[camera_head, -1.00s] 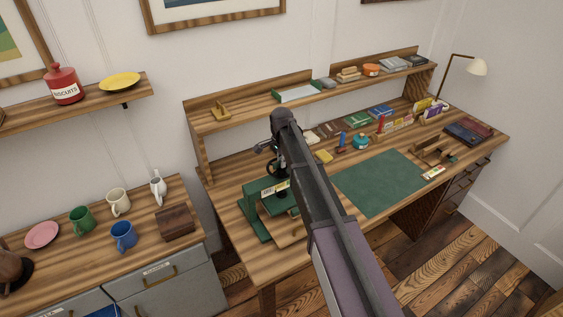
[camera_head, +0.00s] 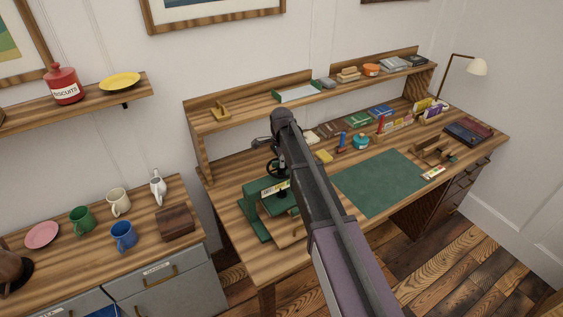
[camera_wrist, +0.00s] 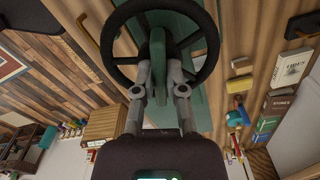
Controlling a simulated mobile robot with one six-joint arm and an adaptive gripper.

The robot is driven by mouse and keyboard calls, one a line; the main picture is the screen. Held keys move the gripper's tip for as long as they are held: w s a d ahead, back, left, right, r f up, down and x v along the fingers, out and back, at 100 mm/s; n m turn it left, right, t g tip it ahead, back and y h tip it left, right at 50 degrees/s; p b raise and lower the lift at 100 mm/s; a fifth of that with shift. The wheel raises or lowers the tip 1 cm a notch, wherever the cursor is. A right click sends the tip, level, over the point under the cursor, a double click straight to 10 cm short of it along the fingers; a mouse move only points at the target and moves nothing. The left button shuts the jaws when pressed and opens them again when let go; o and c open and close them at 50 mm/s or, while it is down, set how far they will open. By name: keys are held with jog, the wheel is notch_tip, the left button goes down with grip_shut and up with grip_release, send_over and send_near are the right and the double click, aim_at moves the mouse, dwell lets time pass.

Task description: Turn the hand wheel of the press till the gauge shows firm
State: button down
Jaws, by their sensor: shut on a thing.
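The green press (camera_head: 260,210) stands on the near left part of the desk, partly hidden by my arm. Its black hand wheel (camera_head: 272,168) shows beside my arm; in the wrist view the wheel (camera_wrist: 116,72) fills the upper middle. My gripper (camera_wrist: 158,65) is at the wheel, its two grey fingers on either side of a green upright part at the wheel's middle. It is shut on the hand wheel, though the exact contact is hard to see. A pale and yellow label or gauge strip (camera_head: 275,188) is on the press front, too small to read.
A green mat (camera_head: 380,182) lies on the desk right of my arm. Behind it stand a teal pot (camera_head: 361,142) and several books and boxes. A raised shelf (camera_head: 250,112) runs along the back. A side cabinet with mugs (camera_head: 123,236) stands at the left.

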jog(key=c, duration=0.7)
grip_release()
jog(key=shift+n, duration=0.3)
jog(key=n, duration=0.7)
jog(key=shift+r+n, duration=0.15)
jog(key=shift+n, duration=0.25)
notch_tip(320, 180, up, 14)
jog(key=p, duration=1.4)
jog(key=shift+f, duration=0.25)
